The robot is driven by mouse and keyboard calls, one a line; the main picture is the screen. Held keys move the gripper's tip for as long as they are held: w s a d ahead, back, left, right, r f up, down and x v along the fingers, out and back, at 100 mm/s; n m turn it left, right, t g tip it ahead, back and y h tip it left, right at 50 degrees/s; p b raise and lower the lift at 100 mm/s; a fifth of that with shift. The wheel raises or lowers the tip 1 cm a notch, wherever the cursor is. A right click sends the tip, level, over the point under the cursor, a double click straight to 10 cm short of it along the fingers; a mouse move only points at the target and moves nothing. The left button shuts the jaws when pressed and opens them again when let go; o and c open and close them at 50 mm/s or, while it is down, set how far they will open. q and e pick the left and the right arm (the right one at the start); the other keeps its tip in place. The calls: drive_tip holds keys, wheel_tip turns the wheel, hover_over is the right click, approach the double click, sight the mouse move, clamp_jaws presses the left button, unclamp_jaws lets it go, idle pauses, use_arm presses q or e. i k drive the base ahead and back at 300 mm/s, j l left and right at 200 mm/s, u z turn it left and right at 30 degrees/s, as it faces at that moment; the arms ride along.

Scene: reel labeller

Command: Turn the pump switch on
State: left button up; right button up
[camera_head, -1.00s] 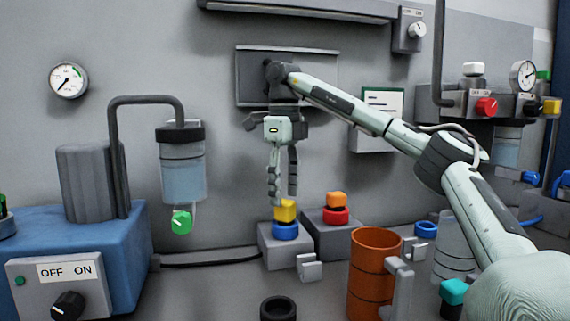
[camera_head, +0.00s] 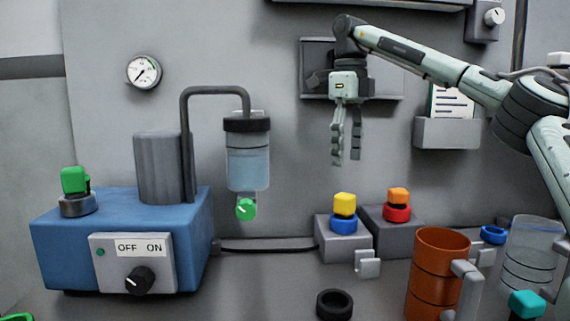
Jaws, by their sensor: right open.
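The pump is a blue box (camera_head: 75,240) at the left of the bench with a grey cylinder (camera_head: 158,167) on top. Its light grey switch panel (camera_head: 112,270) faces me, with an OFF and ON label (camera_head: 140,248), a small green lamp (camera_head: 100,252) and a black rotary knob (camera_head: 139,280). The knob's exact pointing direction is too small to tell for sure. My right gripper (camera_head: 347,162) hangs open and empty, fingers down, before the wall, well right of the panel and above the yellow-topped block. My left gripper is not in view.
A dark pipe leads to a clear bowl (camera_head: 247,165) with a green valve (camera_head: 246,209). Grey blocks with yellow (camera_head: 345,199) and orange (camera_head: 398,195) caps stand mid-bench. A black ring (camera_head: 334,305) and an orange mug (camera_head: 436,270) stand nearer. The bench before the pipe is clear.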

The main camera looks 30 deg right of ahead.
sight(141, 279)
drive_tip(key=k, duration=1.5)
